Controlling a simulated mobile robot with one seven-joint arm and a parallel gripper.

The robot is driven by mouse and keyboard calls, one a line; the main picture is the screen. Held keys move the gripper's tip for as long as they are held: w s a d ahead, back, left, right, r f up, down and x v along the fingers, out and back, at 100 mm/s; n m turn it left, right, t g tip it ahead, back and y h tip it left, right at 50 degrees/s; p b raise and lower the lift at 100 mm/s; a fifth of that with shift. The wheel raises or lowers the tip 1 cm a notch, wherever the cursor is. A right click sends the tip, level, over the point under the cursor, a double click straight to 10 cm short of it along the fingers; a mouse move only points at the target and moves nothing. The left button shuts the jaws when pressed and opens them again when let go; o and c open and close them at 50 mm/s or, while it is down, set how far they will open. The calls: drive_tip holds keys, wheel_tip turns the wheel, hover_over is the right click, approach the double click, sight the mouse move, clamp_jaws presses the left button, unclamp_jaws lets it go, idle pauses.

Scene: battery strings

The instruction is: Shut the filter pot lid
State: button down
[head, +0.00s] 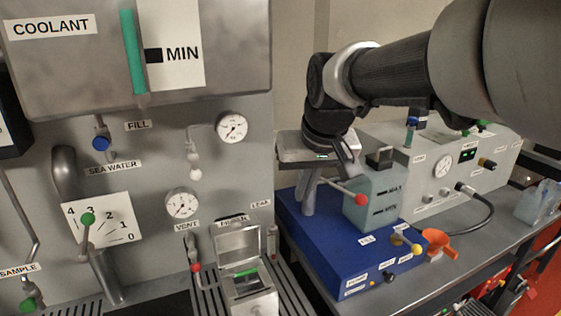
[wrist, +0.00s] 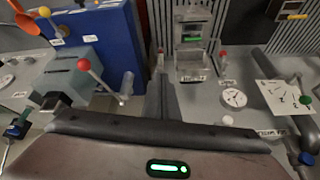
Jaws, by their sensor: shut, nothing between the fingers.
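The filter pot (head: 250,300) is a small grey metal box at the foot of the grey panel, with a green strip inside its mouth. Its lid (head: 238,241) stands open, tipped up and back toward the panel. The wrist view shows the pot (wrist: 193,28) at top centre, with the raised lid (wrist: 190,66) on the near side. My gripper (head: 348,170) is right of the pot and higher, over the blue unit, apart from the lid. In the wrist view its fingers (wrist: 162,84) are together and empty.
A lever with a red knob (head: 361,200) and a translucent tank (head: 375,200) are close to my gripper on the blue unit (head: 330,255). Gauges (head: 182,204) and a red-tipped vent valve (head: 194,255) are left of and above the pot. The space above the pot looks clear.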

drive_tip(key=w+a+f+n, duration=0.1)
drive_tip(key=w+a+f, duration=0.4)
drive_tip(key=a, duration=0.4)
drive_tip(key=w+a+f+n, duration=0.2)
drive_tip(key=w+a+f, duration=0.1)
drive_tip(key=w+a, duration=0.5)
drive_tip(key=shift+g, duration=0.3)
drive_tip(key=x, duration=0.6)
drive_tip(key=a+p+x, duration=0.1)
drive_tip(key=x, duration=0.3)
drive_tip(key=shift+s+f, duration=0.15)
drive_tip(key=shift+s, duration=0.25)
drive_tip(key=shift+f+y+b, duration=0.1)
drive_tip(key=shift+y+b, duration=0.2)
drive_tip(key=shift+b, duration=0.25)
